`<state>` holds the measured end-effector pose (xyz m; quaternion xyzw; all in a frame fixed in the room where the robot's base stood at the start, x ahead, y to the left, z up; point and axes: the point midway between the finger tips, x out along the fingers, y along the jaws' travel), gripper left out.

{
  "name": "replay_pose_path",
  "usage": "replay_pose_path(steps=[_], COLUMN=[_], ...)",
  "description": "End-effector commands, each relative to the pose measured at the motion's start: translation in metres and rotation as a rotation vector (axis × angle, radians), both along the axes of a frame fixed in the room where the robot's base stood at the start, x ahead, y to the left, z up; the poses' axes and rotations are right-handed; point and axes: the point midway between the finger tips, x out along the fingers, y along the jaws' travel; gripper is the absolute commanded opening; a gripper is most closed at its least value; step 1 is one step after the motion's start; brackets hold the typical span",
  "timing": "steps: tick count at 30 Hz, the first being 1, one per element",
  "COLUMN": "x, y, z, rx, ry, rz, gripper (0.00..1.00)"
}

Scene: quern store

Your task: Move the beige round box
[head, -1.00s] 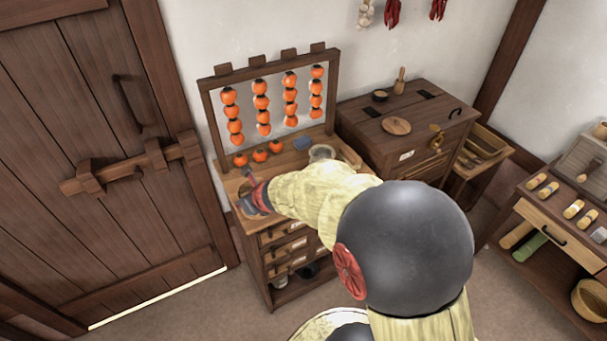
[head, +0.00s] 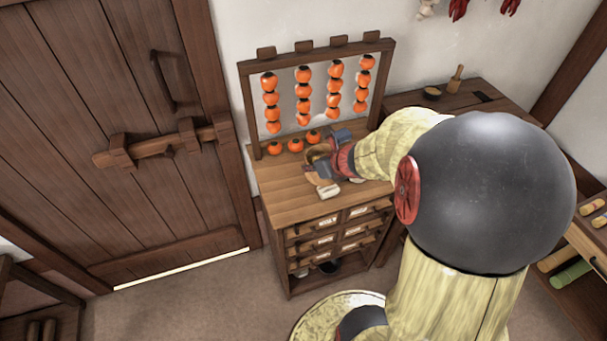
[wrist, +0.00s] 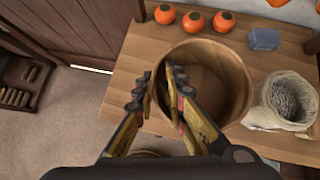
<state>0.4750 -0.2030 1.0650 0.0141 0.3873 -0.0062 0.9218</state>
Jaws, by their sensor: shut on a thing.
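The beige round box (wrist: 232,78), an open wooden tub, stands at or just above the cabinet top in the wrist view. I cannot tell if its base touches the wood. My gripper (wrist: 160,88) is shut on its left rim, with one finger inside and one outside. The box looks empty. In the head view my gripper (head: 330,160) is over the cabinet top, and the box (head: 314,155) is mostly hidden behind it.
Several persimmons (wrist: 194,21) lie behind the box, below a rack of hanging ones (head: 304,90). A blue-grey block (wrist: 264,39) and an open cloth sack (wrist: 285,98) are to its right. The cabinet top (head: 280,180) is clear at the left front.

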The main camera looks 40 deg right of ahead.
Motion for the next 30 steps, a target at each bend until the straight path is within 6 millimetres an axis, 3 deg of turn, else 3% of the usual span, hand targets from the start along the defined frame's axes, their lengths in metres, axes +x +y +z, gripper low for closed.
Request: replay_pose_path(steps=[3,6,12,19,25,30], x=[0.028,0.041,0.061,0.071,0.073,0.073], y=[-0.001,-0.002,-0.003,-0.004,-0.004,-0.004], z=[-0.015,-0.036,-0.056,-0.067,-0.097,-0.099], rx=[0.001,0.001,0.0,-0.001,0.0,-0.001], ry=[0.0,0.0,-0.001,-0.002,-0.001,-0.002], rz=[0.004,0.0,0.0,0.0,-0.001,-0.001], gripper=[0.0,0.0,0.0,0.0,0.0,0.0])
